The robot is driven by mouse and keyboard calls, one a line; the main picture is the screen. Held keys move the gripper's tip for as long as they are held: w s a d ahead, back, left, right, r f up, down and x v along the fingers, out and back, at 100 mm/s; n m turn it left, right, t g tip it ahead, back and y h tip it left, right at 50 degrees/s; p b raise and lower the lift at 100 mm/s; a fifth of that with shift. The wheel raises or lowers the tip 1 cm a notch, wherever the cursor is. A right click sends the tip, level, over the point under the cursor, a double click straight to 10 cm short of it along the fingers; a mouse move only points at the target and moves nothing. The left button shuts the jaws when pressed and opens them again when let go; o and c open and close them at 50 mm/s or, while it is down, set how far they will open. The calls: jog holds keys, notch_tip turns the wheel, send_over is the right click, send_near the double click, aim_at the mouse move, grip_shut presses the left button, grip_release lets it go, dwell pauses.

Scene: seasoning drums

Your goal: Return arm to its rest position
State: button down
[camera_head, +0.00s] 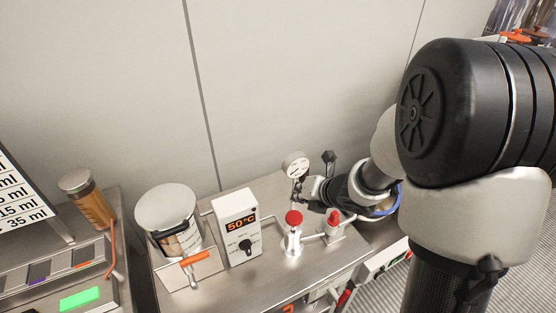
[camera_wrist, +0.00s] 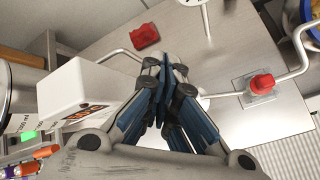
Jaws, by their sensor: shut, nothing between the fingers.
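My gripper (camera_head: 312,201) is at the end of my bent arm, above the right part of the steel bench in the head view, among the gauge and the red-knobbed valves. In the wrist view my gripper (camera_wrist: 163,90) has its dark, blue-sided fingers together. They are shut and hold nothing. Whether the fingers touch a fitting below cannot be told. My arm reaches in from the right and covers much of that side of the head view.
A red-topped valve (camera_head: 293,218), a second red knob (camera_head: 334,217) and a round gauge (camera_head: 296,165) stand close to the gripper. A white 50 °C controller (camera_head: 238,228) and a lidded drum (camera_head: 167,211) stand to the left. A panelled wall (camera_head: 290,75) rises behind.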

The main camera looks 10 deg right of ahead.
jog(key=s+d+r+m+h, duration=0.3)
jog(key=s+r+m, duration=0.2)
jog(key=r+m, duration=0.3)
jog(key=s+d+r+m+h, duration=0.3)
jog(key=s+d+r+m, duration=0.15)
jog(key=m, duration=0.55)
jog(key=s+a+m+g, duration=0.1)
jog(key=s+a+m, duration=0.1)
jog(key=s+m, duration=0.2)
jog(key=s+a+r+m+g+y, duration=0.1)
jog(key=s+a+m, duration=0.2)
jog(key=s+m, duration=0.2)
jog(key=s+a+r+m+g+y, duration=0.1)
jog(key=s+a+m, duration=0.2)
jog(key=s, duration=0.6)
jog(key=shift+s+a+r+m+g, duration=0.25)
jog(key=shift+m+g, duration=0.15)
jog(key=shift+m, duration=0.5)
